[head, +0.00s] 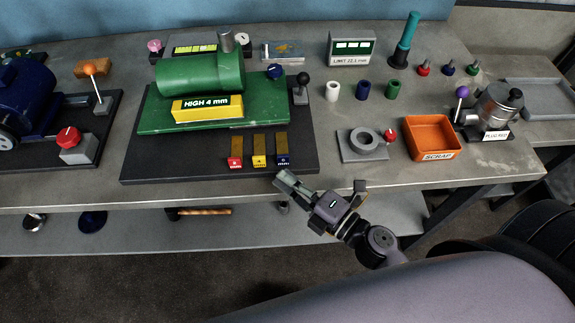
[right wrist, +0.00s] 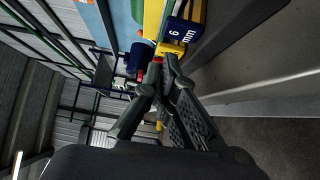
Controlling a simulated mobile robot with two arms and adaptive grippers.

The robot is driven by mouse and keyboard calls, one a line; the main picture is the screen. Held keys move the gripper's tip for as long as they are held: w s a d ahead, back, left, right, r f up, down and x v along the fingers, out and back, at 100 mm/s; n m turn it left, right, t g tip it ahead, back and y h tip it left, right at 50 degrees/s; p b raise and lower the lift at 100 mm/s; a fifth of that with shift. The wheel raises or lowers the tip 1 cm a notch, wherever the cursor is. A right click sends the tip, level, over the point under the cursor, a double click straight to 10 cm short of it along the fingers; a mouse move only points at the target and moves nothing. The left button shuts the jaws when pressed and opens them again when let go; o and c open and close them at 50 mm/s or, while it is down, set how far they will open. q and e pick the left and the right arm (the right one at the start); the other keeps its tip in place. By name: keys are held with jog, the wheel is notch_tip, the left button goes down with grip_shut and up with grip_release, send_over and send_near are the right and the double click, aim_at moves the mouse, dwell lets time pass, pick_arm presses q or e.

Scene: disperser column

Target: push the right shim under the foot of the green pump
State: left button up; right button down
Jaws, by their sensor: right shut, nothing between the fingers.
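The green pump (head: 200,74) stands on a black plate (head: 140,168) and carries a yellow sign reading "HIGH 4 mm". Three brass-coloured shims lie side by side at its near edge: one with a red tab (head: 235,162), one with a yellow tab (head: 259,161) and one with a blue tab (head: 283,159). In the right wrist view the blue tab (right wrist: 184,33) reads "6 mm"; the yellow tab (right wrist: 170,49) is beyond it. My right gripper (head: 282,177) is shut and empty, just in front of the blue tab. It also shows in the right wrist view (right wrist: 164,66). My left gripper is out of view.
A black-knobbed lever (head: 302,88) stands right of the pump. An orange scrap bin (head: 432,138), a grey ring fixture (head: 362,143) and a gauge display (head: 351,48) are further right. A blue motor (head: 24,100) is at left. The bench front is clear.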

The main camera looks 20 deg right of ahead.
aim_at(289, 159)
jog(key=shift+w+d, duration=0.25)
jog(key=shift+w, duration=0.7)
jog(key=w+p, duration=0.1)
jog(key=w, duration=0.1)
jog(key=w+d, duration=0.1)
jog(key=shift+w+p, duration=0.35)
jog(key=shift+w, duration=0.05)
jog(key=shift+w+d, duration=0.1)
jog(key=shift+w, duration=0.2)
jog(key=shift+s, duration=0.1)
jog(key=shift+f, duration=0.1)
